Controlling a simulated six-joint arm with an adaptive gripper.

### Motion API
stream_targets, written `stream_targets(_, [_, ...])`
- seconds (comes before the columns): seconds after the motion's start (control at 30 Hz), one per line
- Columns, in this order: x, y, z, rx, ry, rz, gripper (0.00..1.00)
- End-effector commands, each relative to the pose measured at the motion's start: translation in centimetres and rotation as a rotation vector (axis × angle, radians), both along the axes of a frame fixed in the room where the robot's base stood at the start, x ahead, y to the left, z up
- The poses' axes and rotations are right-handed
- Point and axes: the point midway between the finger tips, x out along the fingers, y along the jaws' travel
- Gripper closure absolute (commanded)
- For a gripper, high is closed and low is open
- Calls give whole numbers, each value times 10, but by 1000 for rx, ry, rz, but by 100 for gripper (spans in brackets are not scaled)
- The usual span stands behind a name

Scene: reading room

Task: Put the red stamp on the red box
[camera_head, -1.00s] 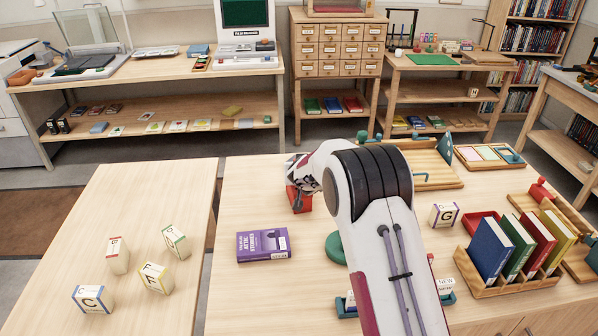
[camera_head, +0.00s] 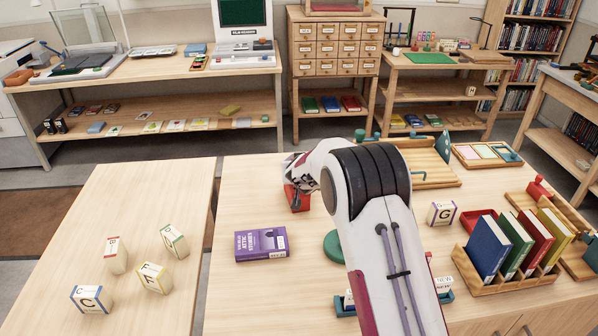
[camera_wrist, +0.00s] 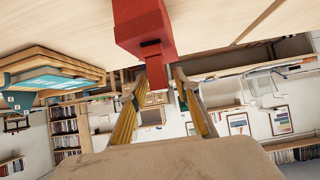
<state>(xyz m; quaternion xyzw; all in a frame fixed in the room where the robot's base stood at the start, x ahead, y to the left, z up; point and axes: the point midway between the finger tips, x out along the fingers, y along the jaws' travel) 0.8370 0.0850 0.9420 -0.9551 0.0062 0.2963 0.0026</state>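A red stamp-like object (camera_head: 297,199) stands on the main table, left of my arm. The wrist view shows its broad red block (camera_wrist: 145,25) and narrower handle (camera_wrist: 156,72). My gripper (camera_wrist: 159,72) has its two fingers on either side of the handle; whether they press on it is unclear. In the head view my gripper (camera_head: 296,178) is at the red object, mostly hidden behind my wrist. A red box-like thing (camera_head: 478,222) shows behind the book rack at right; I cannot tell whether it is the red box.
A round green piece (camera_head: 334,246) is partly hidden by my arm. A rack of books (camera_head: 510,286) and a lettered block (camera_head: 442,213) stand at right. Several lettered blocks (camera_head: 91,299) stand on the left table.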

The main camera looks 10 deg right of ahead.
Motion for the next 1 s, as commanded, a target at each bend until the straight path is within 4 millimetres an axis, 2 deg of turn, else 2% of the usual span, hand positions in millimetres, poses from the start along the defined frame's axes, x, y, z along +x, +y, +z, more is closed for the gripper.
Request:
stream_targets(0.27, [-17, 0, 12, -1, 0, 1, 69])
stream_targets(1.0, [-78, 1, 54, 1, -1, 1, 69])
